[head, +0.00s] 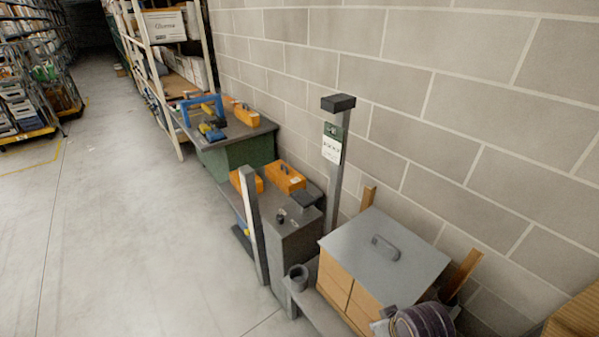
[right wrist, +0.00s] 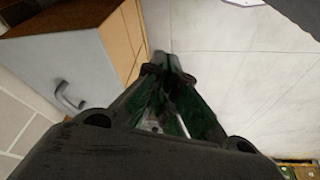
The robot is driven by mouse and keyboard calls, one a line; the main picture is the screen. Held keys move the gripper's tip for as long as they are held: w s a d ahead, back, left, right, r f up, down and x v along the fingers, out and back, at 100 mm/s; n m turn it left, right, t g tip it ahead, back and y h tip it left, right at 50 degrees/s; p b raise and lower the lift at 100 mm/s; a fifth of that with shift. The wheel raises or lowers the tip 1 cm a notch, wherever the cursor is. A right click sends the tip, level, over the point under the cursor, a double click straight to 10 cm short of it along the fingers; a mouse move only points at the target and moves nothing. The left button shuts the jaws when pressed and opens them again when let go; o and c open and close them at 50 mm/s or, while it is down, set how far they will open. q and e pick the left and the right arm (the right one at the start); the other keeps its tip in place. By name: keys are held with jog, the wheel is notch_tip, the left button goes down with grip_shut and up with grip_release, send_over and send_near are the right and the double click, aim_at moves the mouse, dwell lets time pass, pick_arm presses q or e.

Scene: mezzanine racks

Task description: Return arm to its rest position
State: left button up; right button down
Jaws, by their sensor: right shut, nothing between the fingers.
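My right gripper (right wrist: 168,66) is shut and empty in the right wrist view, its dark fingertips together. It is beside a wooden box with a grey lid and handle (right wrist: 62,62); the lidded box also shows at lower right in the head view (head: 385,250). In the wrist view, pale floor (right wrist: 225,55) lies beyond and right of the fingers. A dark rounded shape (head: 425,320) at the bottom edge of the head view is cut off; I cannot tell whether it is part of me. My left gripper is not in view.
A block wall (head: 450,110) runs along the right. Grey posts (head: 252,225) and a bench with orange toolboxes (head: 285,178) stand before it. A farther table (head: 235,128) and shelving (head: 150,60) are behind. The aisle floor (head: 120,220) at left is clear.

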jog(key=s+d+f+m+g, duration=0.1)
jog(key=s+f, duration=0.1)
jog(key=f, duration=1.5)
jog(key=s+d+f+g, duration=0.1)
jog(key=s+f, duration=0.2)
jog(key=f, duration=1.4)
jog(key=s+d+f, duration=0.2)
jog(key=s+f, duration=0.7)
jog(key=s, duration=0.1)
jog(key=s+d+f, duration=0.2)
jog(key=s+f, duration=0.8)
jog(key=s, duration=0.1)
jog(key=shift+s+d+g+h, duration=0.15)
jog(key=shift+s+g+h, duration=0.1)
jog(key=shift+g+h, duration=0.15)
